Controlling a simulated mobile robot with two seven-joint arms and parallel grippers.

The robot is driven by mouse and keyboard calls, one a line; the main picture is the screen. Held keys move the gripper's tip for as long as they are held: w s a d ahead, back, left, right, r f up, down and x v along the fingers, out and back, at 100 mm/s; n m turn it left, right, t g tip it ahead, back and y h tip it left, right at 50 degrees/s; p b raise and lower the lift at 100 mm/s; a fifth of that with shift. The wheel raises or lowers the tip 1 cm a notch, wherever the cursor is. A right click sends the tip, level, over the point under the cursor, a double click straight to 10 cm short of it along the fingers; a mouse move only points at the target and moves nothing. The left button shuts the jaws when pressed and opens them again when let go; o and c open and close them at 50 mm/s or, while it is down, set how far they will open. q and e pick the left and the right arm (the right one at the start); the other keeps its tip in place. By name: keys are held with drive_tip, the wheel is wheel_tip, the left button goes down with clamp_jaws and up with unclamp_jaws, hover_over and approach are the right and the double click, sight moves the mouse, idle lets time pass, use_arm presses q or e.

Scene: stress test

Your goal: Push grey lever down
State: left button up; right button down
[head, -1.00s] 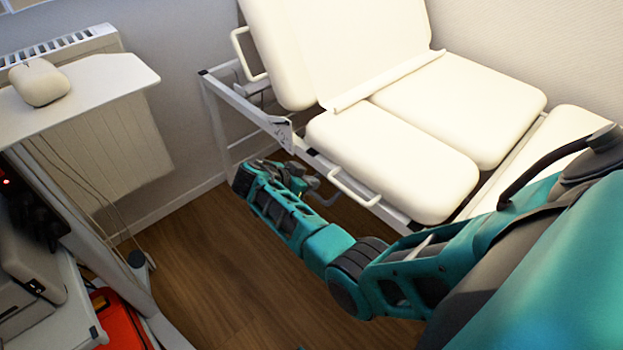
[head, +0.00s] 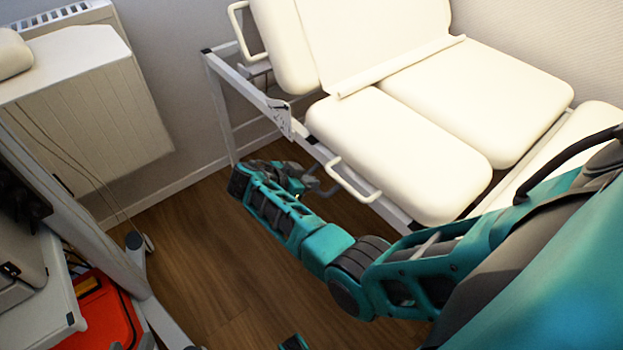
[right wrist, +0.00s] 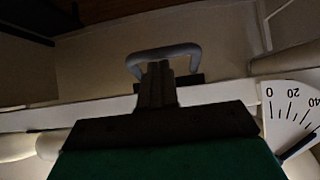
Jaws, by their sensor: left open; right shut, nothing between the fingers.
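A grey lever (right wrist: 165,54), shaped like a loop, shows in the right wrist view beside the light frame rail.
The cream padded bed (head: 400,150) has a white side handle (head: 352,182) near my right gripper. An angle scale (right wrist: 290,112) is on its frame. A table (head: 75,62) and red case (head: 105,318) stand left. Wooden floor (head: 205,255) is clear between.

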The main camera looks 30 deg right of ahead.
use_arm(q)
drive_tip(key=shift+d+f+b, duration=0.1)
drive_tip(key=shift+f+b, duration=0.15)
drive_tip(key=shift+b, duration=0.05)
use_arm(e)
drive_tip(key=shift+f, duration=0.3)
